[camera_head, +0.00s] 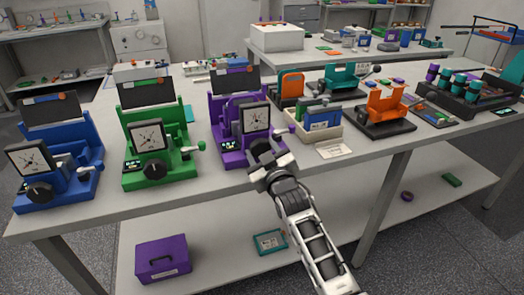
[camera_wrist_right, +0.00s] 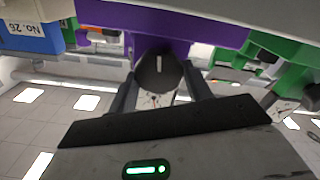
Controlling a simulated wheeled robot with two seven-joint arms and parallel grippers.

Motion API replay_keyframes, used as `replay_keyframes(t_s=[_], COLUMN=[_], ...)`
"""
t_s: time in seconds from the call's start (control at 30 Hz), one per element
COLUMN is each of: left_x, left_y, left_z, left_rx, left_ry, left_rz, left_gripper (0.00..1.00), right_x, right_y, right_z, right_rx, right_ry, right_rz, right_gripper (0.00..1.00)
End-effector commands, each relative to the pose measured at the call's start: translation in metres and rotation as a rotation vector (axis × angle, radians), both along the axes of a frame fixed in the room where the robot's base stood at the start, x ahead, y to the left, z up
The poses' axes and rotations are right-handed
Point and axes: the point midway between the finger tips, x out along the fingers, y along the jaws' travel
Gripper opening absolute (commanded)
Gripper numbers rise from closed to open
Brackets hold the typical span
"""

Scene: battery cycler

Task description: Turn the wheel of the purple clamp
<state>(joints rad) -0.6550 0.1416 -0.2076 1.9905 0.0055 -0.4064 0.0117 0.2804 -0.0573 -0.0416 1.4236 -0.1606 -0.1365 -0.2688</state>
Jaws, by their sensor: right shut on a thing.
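The purple clamp (camera_head: 233,158) stands near the front edge of the table, with a dark plate at its back and a white dial gauge in front. Its black wheel (camera_head: 261,146) is at the lower front, partly hidden by my right gripper (camera_head: 264,159). In the right wrist view the wheel (camera_wrist_right: 158,75), with a pale mark on its face, sits between the two fingers of my right gripper (camera_wrist_right: 162,88). The gripper is shut on the wheel. The clamp's purple body (camera_wrist_right: 205,30) fills the top of that view. My left gripper is not in view.
A green clamp (camera_head: 160,177) and a blue clamp (camera_head: 60,192) stand to the left. A bin of parts (camera_head: 325,135) and an orange fixture (camera_head: 384,105) are to the right, with a white label card (camera_head: 337,151) near the edge. A purple box (camera_head: 163,260) is on the lower shelf.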

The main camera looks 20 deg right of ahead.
Motion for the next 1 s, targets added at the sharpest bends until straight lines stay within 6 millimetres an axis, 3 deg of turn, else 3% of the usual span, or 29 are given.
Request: replay_keyframes(t_s=[0.27, 0.3, 0.37, 0.77, 1.0], left_x=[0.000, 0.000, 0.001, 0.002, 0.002], left_y=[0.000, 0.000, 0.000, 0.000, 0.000], left_z=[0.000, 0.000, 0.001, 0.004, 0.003], left_rx=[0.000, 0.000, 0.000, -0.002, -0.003], left_ry=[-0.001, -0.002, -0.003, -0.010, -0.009], left_rz=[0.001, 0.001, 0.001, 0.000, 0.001], left_gripper=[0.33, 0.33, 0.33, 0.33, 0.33], right_x=[0.000, 0.000, 0.000, -0.009, -0.059], right_y=[0.000, 0.000, 0.000, 0.000, -0.002], right_z=[0.000, 0.000, 0.000, -0.001, -0.002], right_rx=[0.001, 0.000, 0.000, -0.001, -0.001], right_ry=[0.001, 0.001, 0.000, 0.000, 0.002], right_rz=[0.000, 0.000, 0.000, 0.000, 0.000], right_gripper=[0.27, 0.61, 0.71, 0.71, 0.71])
